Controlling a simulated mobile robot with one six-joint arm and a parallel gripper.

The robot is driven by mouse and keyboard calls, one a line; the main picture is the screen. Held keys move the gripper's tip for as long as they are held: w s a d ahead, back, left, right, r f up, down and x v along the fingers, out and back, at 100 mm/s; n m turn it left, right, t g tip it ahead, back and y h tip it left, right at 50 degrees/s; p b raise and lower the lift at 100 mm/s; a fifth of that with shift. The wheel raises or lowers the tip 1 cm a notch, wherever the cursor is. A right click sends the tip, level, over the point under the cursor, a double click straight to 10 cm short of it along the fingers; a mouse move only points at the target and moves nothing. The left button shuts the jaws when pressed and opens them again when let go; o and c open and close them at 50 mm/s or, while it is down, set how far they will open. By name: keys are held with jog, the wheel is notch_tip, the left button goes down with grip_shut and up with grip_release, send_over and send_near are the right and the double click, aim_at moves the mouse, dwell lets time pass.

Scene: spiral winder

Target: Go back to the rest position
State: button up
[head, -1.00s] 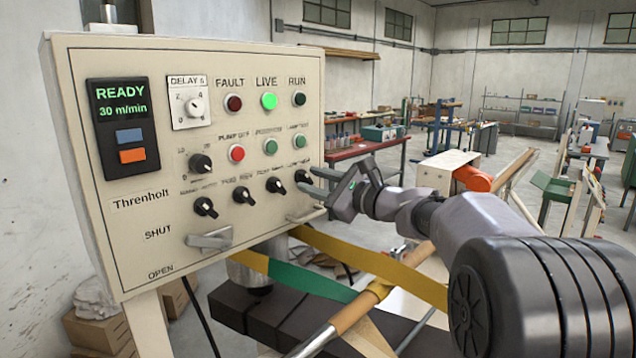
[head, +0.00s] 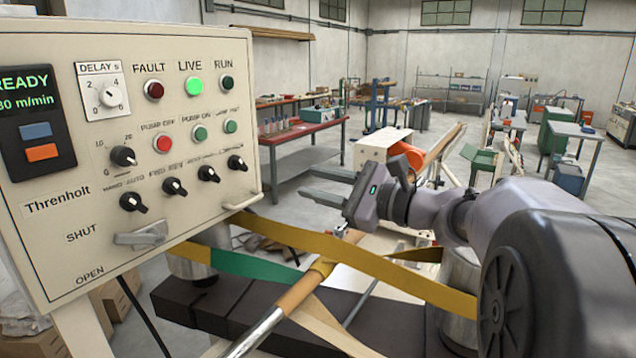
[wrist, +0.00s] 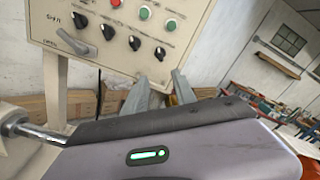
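My gripper (head: 308,181) is in the middle of the head view, to the right of the cream control panel (head: 75,240). Its two fingers point left and are apart, with nothing between them. Clear space shows between the fingertips and the panel's right edge. In the wrist view both fingers (wrist: 159,82) are spread and empty, with the panel (wrist: 100,22) beyond them. The panel's LIVE lamp (head: 194,87) glows green and its display (head: 22,92) reads READY and 30 m/min. The lever (head: 140,236) sits beside the SHUT mark.
A white box with an orange part (head: 380,150) stands behind my gripper.

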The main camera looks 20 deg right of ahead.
dwell(0.3)
jog(key=s+a+f+n+g+h+b, duration=0.25)
jog(key=s+a+f+n+g, duration=0.6)
jog(key=s+a+f, duration=0.75)
jog(key=s+d+f+n+h+b, duration=0.2)
jog(key=s+f+n+h, duration=0.3)
jog(key=s+f+n, duration=0.4)
jog(key=shift+s+f+g+b, duration=0.4)
jog(key=shift+s+b, duration=0.3)
jog(key=shift+s, duration=0.5)
jog(key=shift+o, duration=0.2)
jog(key=shift+h, duration=0.25)
